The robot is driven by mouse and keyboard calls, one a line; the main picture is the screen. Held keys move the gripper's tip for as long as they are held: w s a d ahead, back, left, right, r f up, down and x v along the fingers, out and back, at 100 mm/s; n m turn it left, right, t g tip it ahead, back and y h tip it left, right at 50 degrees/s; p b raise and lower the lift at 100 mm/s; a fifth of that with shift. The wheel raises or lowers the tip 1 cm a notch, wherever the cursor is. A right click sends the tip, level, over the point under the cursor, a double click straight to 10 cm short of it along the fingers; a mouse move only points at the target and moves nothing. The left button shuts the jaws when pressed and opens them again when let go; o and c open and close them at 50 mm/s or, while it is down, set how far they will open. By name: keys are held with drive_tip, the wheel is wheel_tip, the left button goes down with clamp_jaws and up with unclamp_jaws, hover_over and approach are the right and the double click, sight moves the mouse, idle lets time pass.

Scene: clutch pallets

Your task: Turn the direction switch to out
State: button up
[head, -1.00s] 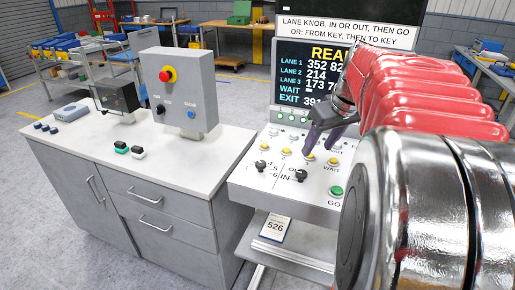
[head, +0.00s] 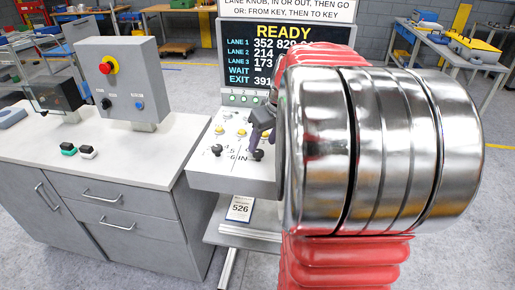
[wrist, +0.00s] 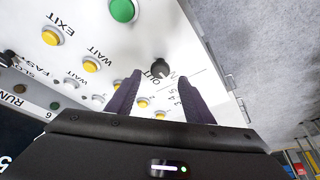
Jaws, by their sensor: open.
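The direction switch is a small black knob (head: 258,155) at the front of the sloped white control panel (head: 232,180), with an IN label beside it. It also shows in the wrist view (wrist: 161,68), next to an OUT label. Which way it points cannot be told. My gripper (head: 257,147) is open, its dark purple fingers reaching down to the knob. In the wrist view, the fingertips of my gripper (wrist: 160,77) lie either side of the knob, with gaps visible. Whether they touch it cannot be told. My arm hides the panel's right part in the head view.
A second black knob (head: 217,150) stands to the left. Yellow buttons (wrist: 91,64) and a green button (wrist: 122,10) sit near the fingers. A screen (head: 262,60) reading READY stands behind. A grey cabinet (head: 120,165) with a switch box (head: 122,75) is left.

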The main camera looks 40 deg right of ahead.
sight(259, 152)
drive_tip(key=shift+x, duration=2.3)
drive_tip(key=shift+c, duration=0.5)
drive_tip(key=c, duration=0.9)
